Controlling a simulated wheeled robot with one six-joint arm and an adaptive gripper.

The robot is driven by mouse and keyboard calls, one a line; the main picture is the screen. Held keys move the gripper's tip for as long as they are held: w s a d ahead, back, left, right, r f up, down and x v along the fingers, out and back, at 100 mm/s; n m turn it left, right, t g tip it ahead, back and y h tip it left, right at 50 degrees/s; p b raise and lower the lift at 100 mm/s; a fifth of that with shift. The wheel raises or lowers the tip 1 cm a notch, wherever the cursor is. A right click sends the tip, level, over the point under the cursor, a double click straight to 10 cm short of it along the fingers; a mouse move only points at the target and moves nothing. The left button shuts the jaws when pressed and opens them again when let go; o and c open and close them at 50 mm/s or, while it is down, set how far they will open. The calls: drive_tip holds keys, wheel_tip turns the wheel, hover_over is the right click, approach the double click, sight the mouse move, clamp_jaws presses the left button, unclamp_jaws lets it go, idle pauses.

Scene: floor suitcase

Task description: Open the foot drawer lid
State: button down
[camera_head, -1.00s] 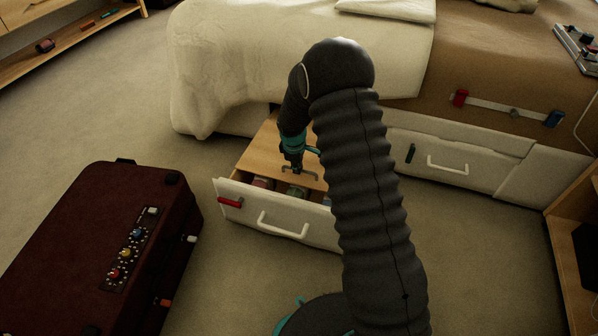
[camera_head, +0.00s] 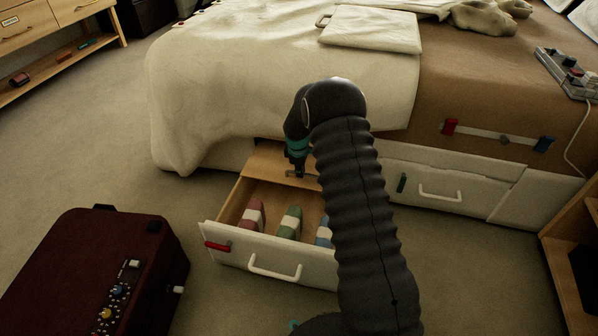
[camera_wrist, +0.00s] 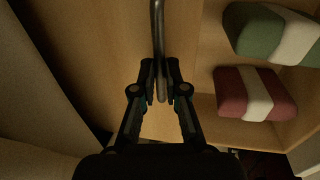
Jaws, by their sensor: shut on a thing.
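The foot drawer (camera_head: 225,251) stands pulled out from under the bed, with a white front and a white handle. Its wooden lid (camera_head: 255,162) is slid back toward the bed, so the front part of the drawer is uncovered. My gripper (camera_head: 296,174) is at the lid's front edge. In the wrist view my gripper (camera_wrist: 162,88) is shut on the metal lid handle (camera_wrist: 158,35). Inside lie rolled items: a red one (camera_head: 254,214), a green one (camera_head: 290,222) and a blue one (camera_head: 323,232), partly hidden by my arm.
A dark red suitcase (camera_head: 95,250) lies on the carpet at the left. A second, closed drawer (camera_head: 440,180) is at the right under the bed. A wooden shelf unit (camera_head: 575,235) stands at the right edge. Carpet between suitcase and bed is clear.

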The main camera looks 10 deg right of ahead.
drive_tip(key=shift+s+d, duration=0.1)
drive_tip(key=c, duration=1.2)
unclamp_jaws()
wheel_tip(320, 180, up, 12)
drive_tip(key=s+a, duration=0.1)
drive_tip(key=s, duration=0.1)
drive_tip(key=shift+a+f, duration=0.15)
